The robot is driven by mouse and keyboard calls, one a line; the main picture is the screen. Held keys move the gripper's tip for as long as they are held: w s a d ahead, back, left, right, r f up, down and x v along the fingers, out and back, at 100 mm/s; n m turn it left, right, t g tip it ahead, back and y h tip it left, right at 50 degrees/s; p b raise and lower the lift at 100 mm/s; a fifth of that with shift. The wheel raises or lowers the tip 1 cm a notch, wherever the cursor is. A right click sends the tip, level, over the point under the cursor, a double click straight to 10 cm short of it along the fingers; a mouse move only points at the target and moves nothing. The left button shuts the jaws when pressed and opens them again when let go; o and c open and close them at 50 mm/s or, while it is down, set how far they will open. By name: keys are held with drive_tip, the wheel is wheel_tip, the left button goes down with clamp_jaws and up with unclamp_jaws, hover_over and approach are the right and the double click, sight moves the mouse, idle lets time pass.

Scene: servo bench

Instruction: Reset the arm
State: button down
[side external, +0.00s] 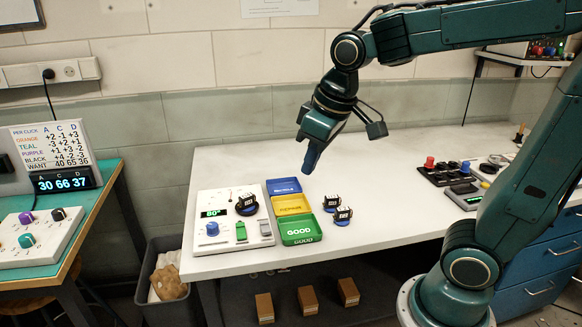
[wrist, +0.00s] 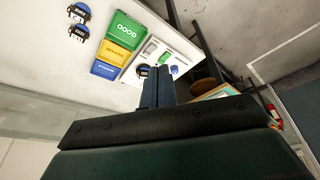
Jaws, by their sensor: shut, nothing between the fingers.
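My gripper (side external: 311,158) is shut and empty. In the side external view it hangs above the white bench (side external: 375,215), over the back of the coloured trays and touching nothing. In the wrist view its closed fingers (wrist: 157,87) point toward the test panel. My arm reaches in from the right, bent downward at the wrist.
The test panel (side external: 262,222) reads 80 and has a black servo (side external: 246,204) on it. Beside it are blue (side external: 284,186), yellow (side external: 291,204) and green GOOD (side external: 300,230) trays. Two servos (side external: 331,202) (side external: 343,215) stand right of them. A control box (side external: 445,174) lies farther right.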

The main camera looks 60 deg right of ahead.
drive_tip(key=s+m+t, duration=0.1)
drive_tip(key=s+t, duration=0.1)
drive_tip(key=s, duration=0.9)
drive_tip(key=shift+d+f, duration=0.15)
drive_tip(key=shift+d, duration=0.05)
